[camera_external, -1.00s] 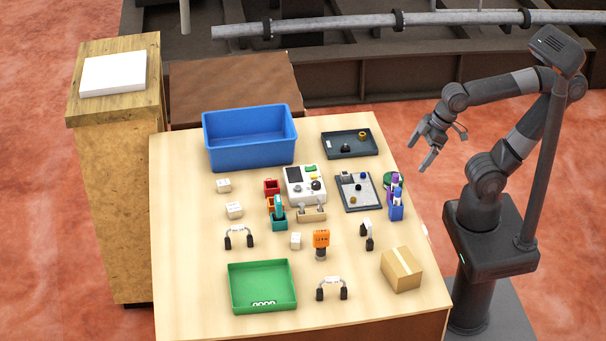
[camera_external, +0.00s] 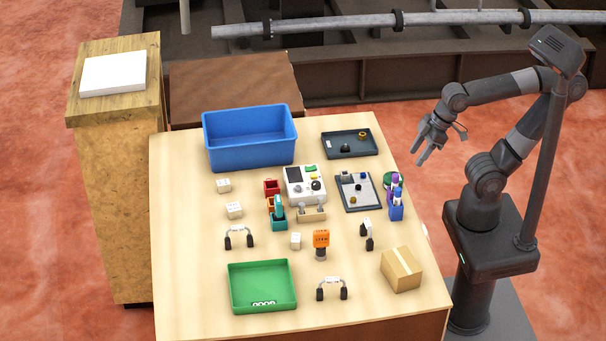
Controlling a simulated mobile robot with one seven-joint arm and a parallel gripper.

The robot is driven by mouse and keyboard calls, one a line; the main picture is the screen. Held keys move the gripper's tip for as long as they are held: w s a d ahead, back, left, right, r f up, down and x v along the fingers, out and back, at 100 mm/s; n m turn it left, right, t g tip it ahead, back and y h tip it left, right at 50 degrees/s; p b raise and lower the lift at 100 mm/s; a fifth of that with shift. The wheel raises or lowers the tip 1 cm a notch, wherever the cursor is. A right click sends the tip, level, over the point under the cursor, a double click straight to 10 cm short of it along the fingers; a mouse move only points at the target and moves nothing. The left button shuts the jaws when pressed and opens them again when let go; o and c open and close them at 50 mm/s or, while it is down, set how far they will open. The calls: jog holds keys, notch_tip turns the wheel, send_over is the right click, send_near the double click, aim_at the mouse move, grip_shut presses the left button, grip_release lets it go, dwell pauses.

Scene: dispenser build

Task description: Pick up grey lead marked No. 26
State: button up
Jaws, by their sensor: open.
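Three short leads with black ends and a pale label band lie on the table. One lead (camera_external: 239,236) is at the left, one (camera_external: 332,288) at the front right of the green tray, and one (camera_external: 367,233) at the right. Their labels are too small to read, so I cannot tell which is No. 26. My gripper (camera_external: 421,153) is open and empty, raised beyond the table's right edge, well apart from all the leads.
A blue bin (camera_external: 250,160) stands at the back and a green tray (camera_external: 262,290) at the front left. A cardboard box (camera_external: 401,270) is at the front right. An orange device (camera_external: 321,240), a white control box (camera_external: 304,187) and pen holders crowd the middle and right.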

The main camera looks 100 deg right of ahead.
jog(key=shift+c, duration=0.3)
jog(key=w+a+r, duration=0.4)
jog(key=w, duration=0.5)
jog(key=m+g, duration=0.1)
send_near(330, 282)
jog(key=f, duration=0.2)
jog(key=shift+w+d, duration=0.1)
jog(key=shift+d, duration=0.2)
jog(key=x, duration=1)
jog(key=shift+w+d+f, duration=0.1)
jog(key=shift+w+f, duration=0.05)
jog(key=shift+f, duration=0.05)
grip_shut()
